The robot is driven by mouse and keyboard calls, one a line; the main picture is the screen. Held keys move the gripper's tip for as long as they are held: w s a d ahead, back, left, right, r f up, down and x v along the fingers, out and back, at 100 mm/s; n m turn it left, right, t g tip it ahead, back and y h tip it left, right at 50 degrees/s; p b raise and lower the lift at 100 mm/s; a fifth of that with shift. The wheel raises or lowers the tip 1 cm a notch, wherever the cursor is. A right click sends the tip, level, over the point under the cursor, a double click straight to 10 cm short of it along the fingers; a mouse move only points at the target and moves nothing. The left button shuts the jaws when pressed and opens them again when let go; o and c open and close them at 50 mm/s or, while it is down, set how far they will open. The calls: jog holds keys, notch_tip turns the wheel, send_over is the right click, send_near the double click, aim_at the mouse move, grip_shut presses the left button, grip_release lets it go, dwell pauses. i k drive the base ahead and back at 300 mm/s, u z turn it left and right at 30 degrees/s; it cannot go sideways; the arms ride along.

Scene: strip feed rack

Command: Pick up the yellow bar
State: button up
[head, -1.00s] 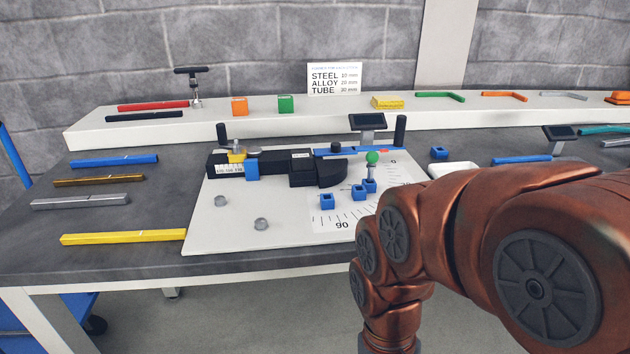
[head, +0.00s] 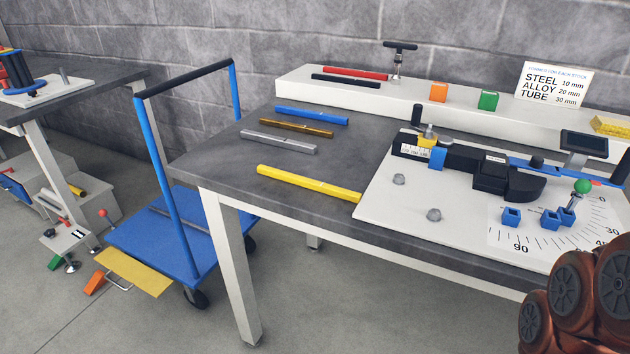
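The yellow bar (head: 308,183) lies flat on the grey table top, near its front edge. Its right end is at the left edge of the white board (head: 385,222). Nothing covers the bar. Part of my copper-coloured arm shows at the lower right, well to the right of the bar. My gripper is outside the view.
Behind the bar lie a silver bar (head: 279,143), a brown bar (head: 290,128) and a blue bar (head: 312,115). A bending tool (head: 490,172) stands on the board. A blue cart (head: 175,235) stands left of the table (head: 225,170). Bare table surrounds the bar's left end.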

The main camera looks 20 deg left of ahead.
aim_at(308, 183)
jog(key=u, duration=0.5)
jog(key=k, duration=0.6)
jog(key=u, duration=1.5)
jog(key=i, duration=1.55)
jog(key=z, duration=0.45)
